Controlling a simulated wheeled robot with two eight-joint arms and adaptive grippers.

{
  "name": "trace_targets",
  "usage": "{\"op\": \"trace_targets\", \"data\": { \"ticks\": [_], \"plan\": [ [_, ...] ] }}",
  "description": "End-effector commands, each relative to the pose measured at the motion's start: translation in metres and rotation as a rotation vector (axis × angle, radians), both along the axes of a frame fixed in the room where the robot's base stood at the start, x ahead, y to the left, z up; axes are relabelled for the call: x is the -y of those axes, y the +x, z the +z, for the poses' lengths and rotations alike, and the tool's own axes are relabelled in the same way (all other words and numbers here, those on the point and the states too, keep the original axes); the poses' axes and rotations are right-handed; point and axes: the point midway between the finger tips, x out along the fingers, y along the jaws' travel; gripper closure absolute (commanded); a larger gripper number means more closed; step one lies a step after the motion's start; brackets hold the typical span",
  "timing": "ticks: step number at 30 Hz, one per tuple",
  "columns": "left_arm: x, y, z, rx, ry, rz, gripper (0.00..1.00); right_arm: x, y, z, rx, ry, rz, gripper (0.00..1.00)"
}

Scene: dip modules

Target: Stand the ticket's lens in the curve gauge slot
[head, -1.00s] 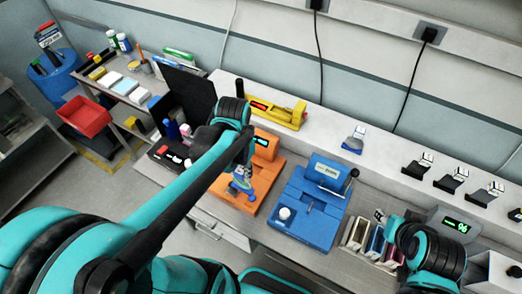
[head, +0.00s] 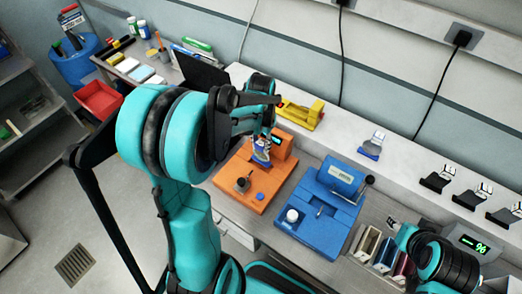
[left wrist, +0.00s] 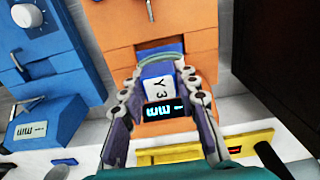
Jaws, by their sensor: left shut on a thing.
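My left gripper (head: 263,138) is shut on a small blue piece with a white label (head: 262,152). The left wrist view shows the piece (left wrist: 158,87) between both fingers, with the label reading "Y 3"; no clear lens can be made out. It is over the back part of the orange device (head: 262,180), in front of its lit display; contact cannot be told. Which device is the curve gauge is not readable. My right arm is at the lower right; its fingers are not clear.
A blue device (head: 318,212) with a white knob stands right of the orange one. A yellow device (head: 302,114) is on the shelf behind. Upright coloured slabs (head: 372,247) stand near my right arm, by a green-lit display (head: 474,244). Several small holders line the shelf.

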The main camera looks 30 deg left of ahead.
Motion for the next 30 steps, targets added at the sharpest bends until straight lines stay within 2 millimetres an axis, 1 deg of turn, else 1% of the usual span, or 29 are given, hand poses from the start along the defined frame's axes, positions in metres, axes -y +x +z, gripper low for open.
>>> {"op": "trace_targets", "data": {
  "ticks": [6, 7, 9, 15, 19, 20, 21, 22, 30],
  "plan": [
    [0.0, 0.0, -0.032, 0.0, 0.0, 0.0, 1.0, 0.0, 0.0, -0.009, 0.0, 0.0, 0.0, 0.6],
    [0.0, 0.0, -0.035, 0.0, 0.0, 0.0, 1.0, 0.0, 0.0, -0.01, 0.0, 0.0, 0.0, 0.6],
    [0.0, 0.0, -0.038, 0.0, 0.0, 0.0, 1.0, 0.0, 0.0, -0.01, 0.0, 0.0, 0.0, 0.6],
    [0.0, -0.001, -0.037, 0.0, 0.0, 0.001, 1.0, 0.0, 0.0, -0.009, 0.0, 0.0, 0.0, 0.6],
    [0.0, -0.001, -0.041, 0.0, 0.0, 0.001, 1.0, 0.0, 0.0, -0.014, 0.0, 0.0, 0.0, 0.6],
    [0.0, 0.0, -0.041, 0.0, 0.0, 0.001, 0.65, 0.0, 0.0, -0.013, 0.0, 0.0, 0.0, 0.6],
    [0.0, 0.0, -0.04, 0.0, 0.0, 0.001, 0.54, 0.0, 0.0, -0.012, 0.0, 0.0, 0.0, 0.6],
    [0.0, 0.0, -0.04, 0.0, 0.0, 0.001, 0.49, 0.0, 0.0, -0.012, 0.0, 0.0, 0.0, 0.6],
    [0.0, 0.0, -0.04, 0.0, 0.0, 0.001, 0.49, 0.0, 0.0, -0.012, 0.0, 0.0, 0.0, 0.6]
  ]
}}
